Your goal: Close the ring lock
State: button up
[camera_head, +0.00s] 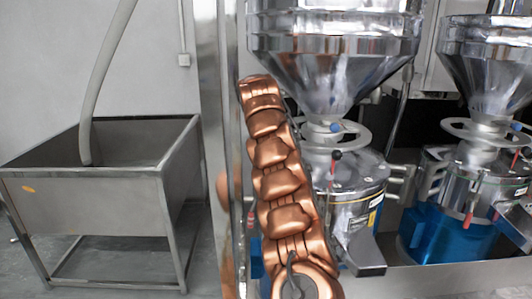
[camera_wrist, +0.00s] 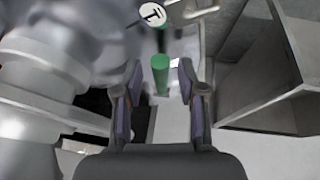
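In the wrist view my gripper (camera_wrist: 161,70) is open, with its two dark fingers apart. A green cylinder (camera_wrist: 160,75), like a handle grip, shows in the gap between the fingertips. I cannot tell whether either finger touches it. A round white disc with a black mark (camera_wrist: 152,14) and a pale bar (camera_wrist: 202,12) are above it. In the head view a metal ring (camera_head: 352,139) surrounds the neck under the near grinder's hopper (camera_head: 335,60). I cannot tell for sure which part is the ring lock. My copper arm hides part of the near grinder, and my gripper is not visible there.
A second grinder (camera_head: 470,190) stands to the right. A steel bin (camera_head: 100,190) with a hose (camera_head: 100,80) is at the left. A large grey metal body (camera_wrist: 45,75) lies close left of my gripper.

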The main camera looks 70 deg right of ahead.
grip_shut()
jog(key=shift+r, duration=0.1)
dwell(0.4)
